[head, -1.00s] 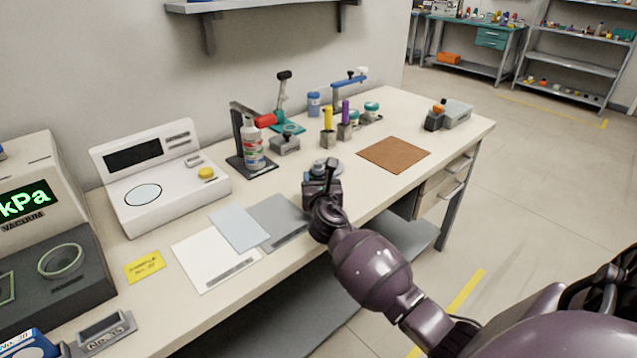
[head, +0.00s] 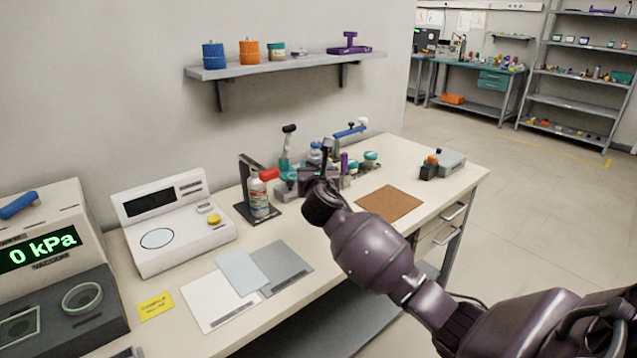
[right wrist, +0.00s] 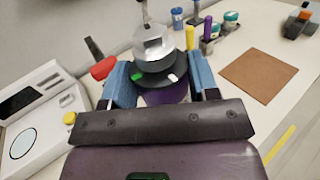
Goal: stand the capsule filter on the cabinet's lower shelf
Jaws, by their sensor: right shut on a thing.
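My right gripper (head: 318,165) is over the workbench, beyond the grey sheet. In the right wrist view its two blue fingers (right wrist: 162,80) are shut on a round thing, which I take to be the capsule filter (right wrist: 153,46). It has a silvery upper part and a dark flange with small white and green marks. A purple disc shows beneath the flange; I cannot tell whether it belongs to the filter. In the head view the gripper hides most of it. My left gripper is not in view. I cannot make out which furniture is the cabinet.
On the bench (head: 225,322) stand a white instrument (head: 170,228), a spray bottle (head: 258,196) and several small tools. A brown mat (head: 390,203) lies clear at right. A wall shelf (head: 290,66) holds containers. A rack (head: 575,103) stands at the back right, across open floor.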

